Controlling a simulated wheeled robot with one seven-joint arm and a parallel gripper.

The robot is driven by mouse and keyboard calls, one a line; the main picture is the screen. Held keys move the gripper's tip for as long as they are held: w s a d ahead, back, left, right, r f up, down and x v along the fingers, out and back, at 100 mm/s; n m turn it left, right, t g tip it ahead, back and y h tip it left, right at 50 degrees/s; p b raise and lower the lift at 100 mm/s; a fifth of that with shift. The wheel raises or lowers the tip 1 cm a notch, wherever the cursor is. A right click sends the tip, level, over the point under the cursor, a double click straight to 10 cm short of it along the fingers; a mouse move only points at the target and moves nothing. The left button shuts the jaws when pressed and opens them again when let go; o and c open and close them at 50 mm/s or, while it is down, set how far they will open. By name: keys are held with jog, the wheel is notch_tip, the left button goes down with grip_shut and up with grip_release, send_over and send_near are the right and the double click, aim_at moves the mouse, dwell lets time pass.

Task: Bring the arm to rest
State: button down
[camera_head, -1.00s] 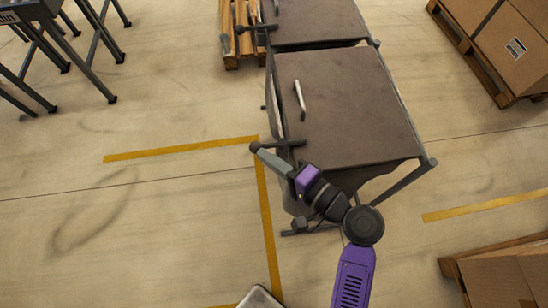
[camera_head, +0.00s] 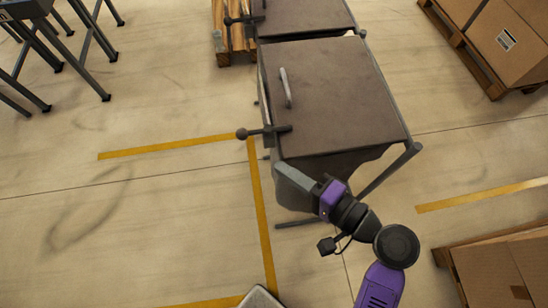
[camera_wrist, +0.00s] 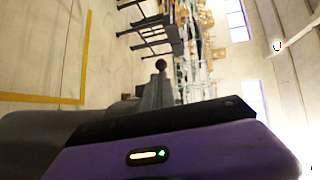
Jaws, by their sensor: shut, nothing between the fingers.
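My arm reaches in from the bottom right of the head view, purple and black. My gripper (camera_head: 284,175) points up and left, its grey fingers shut and empty. It is close to the front edge of a dark-lidded cart (camera_head: 335,110); I cannot tell whether they touch. In the wrist view my grey gripper (camera_wrist: 158,88) shows beyond the purple wrist housing, with a dark ball knob above it.
A ball-ended handle (camera_head: 242,135) sticks out left of the cart. A second lidded cart (camera_head: 300,15) stands behind it. Boxes on pallets are at upper right (camera_head: 505,40) and lower right (camera_head: 495,275). Metal stands (camera_head: 85,55) are at upper left. Open floor with yellow lines lies left.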

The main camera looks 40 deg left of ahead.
jog(key=shift+s+d+r, duration=0.1)
jog(key=shift+d+r, duration=0.1)
jog(key=shift+d, duration=0.65)
jog(key=shift+s+d+r, duration=0.1)
jog(key=shift+d+r, duration=0.05)
jog(key=shift+d, duration=0.65)
jog(key=w+d+m+t+h, duration=0.1)
jog(key=w+t, duration=0.3)
jog(key=w, duration=0.2)
jog(key=d+f+m+t+h, duration=0.25)
jog(key=d+t+h, duration=0.6)
jog(key=d, duration=0.85)
jog(key=s+d+r+n+h, duration=0.1)
jog(key=s+d+r+h, duration=0.1)
jog(key=s+d, duration=0.2)
jog(key=s+d+r+n+t+h, duration=0.1)
jog(key=s+d, duration=0.3)
jog(key=s, duration=0.7)
jog(key=s+d+r+n+t+h, duration=0.1)
jog(key=s+d+r+h, duration=0.2)
jog(key=s, duration=0.4)
jog(key=shift+s+d+r, duration=0.15)
jog(key=shift+d+r, duration=0.25)
jog(key=shift+d, duration=0.35)
jog(key=shift+n, duration=0.25)
